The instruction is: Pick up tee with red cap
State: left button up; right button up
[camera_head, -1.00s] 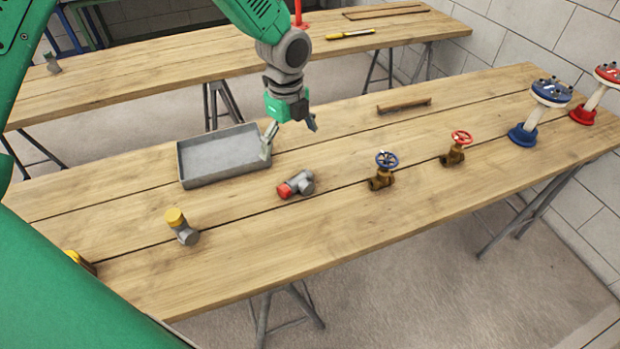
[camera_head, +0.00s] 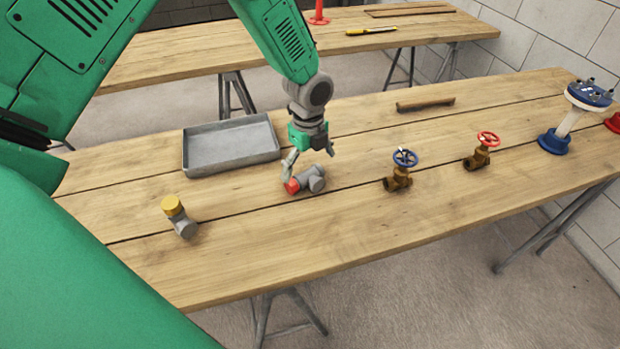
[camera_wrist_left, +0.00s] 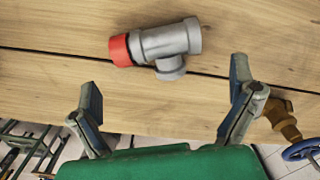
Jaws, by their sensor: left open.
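The tee with the red cap (camera_head: 308,180) lies on the near wooden table in the head view. Its body is grey and the red cap is at its left end. In the left wrist view the tee (camera_wrist_left: 165,45) lies beyond the fingertips, with its side branch toward the gripper. My left gripper (camera_head: 308,168) is open, its fingers apart, just above and behind the tee in the head view. In the left wrist view the open fingers (camera_wrist_left: 165,90) have nothing between them. My right gripper is not in view.
A grey tray (camera_head: 232,165) stands left of the gripper. A tee with a yellow cap (camera_head: 179,216) is at the left, a blue-wheel valve (camera_head: 398,175) and a red-wheel valve (camera_head: 480,155) at the right. A brown bar (camera_head: 425,104) lies behind. Bare table lies in front of the tee.

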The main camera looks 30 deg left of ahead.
aim_at(305, 175)
pick_arm(q)
jog(key=f, duration=0.4)
jog(key=a+f, duration=0.1)
jog(key=shift+f, duration=0.4)
jog(key=shift+s, duration=0.1)
jog(key=shift+d, duration=0.1)
jog(key=c, duration=1.3)
